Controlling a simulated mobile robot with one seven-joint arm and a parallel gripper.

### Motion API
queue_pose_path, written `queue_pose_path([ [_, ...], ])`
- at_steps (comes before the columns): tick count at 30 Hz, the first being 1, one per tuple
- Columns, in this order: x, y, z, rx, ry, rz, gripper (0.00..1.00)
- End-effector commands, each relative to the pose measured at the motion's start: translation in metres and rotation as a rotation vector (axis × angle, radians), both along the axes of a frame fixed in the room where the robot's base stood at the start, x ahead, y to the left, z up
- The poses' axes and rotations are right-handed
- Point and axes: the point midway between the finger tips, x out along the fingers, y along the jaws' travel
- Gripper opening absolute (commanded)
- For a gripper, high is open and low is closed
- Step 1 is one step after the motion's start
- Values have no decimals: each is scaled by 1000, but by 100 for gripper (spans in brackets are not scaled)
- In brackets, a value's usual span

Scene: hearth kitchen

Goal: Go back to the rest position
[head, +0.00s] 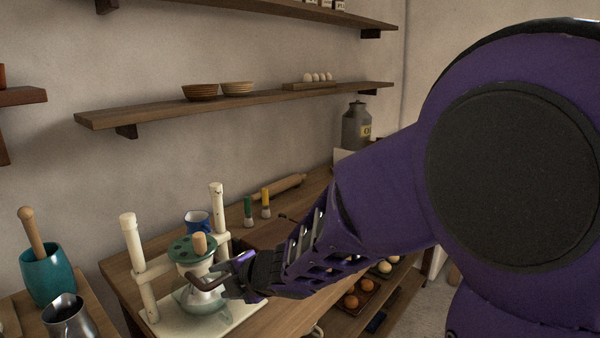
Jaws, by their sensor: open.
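My purple arm reaches in from the right of the head view. My gripper (222,285) is open at the right side of a cream stand (150,270) with two upright posts. The stand carries a green-topped device with a wooden knob (199,243), a silvery middle part and a pale green bowl (196,303) below. The fingertips are close to the silvery part; I cannot tell whether they touch it. Part of the device's right side is hidden behind the gripper.
A blue mug (197,221) stands behind the stand. Two brushes (248,212) and a rolling pin (280,187) are farther back. A teal mortar (47,273) and a metal jug (70,316) are at left. A wall shelf (235,103) hangs above the counter.

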Motion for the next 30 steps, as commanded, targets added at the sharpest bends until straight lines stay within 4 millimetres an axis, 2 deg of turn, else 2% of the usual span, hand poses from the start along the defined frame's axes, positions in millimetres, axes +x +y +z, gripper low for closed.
queue_pose_path([
  [1,3,4,-6,-1,1,0,55],
  [6,9,11,-11,0,0,1,55],
  [17,11,13,-11,0,0,0,55],
  [26,11,13,-11,0,0,0,3],
  [27,11,13,-11,0,0,0,0],
  [30,11,13,-11,-1,1,0,0],
])
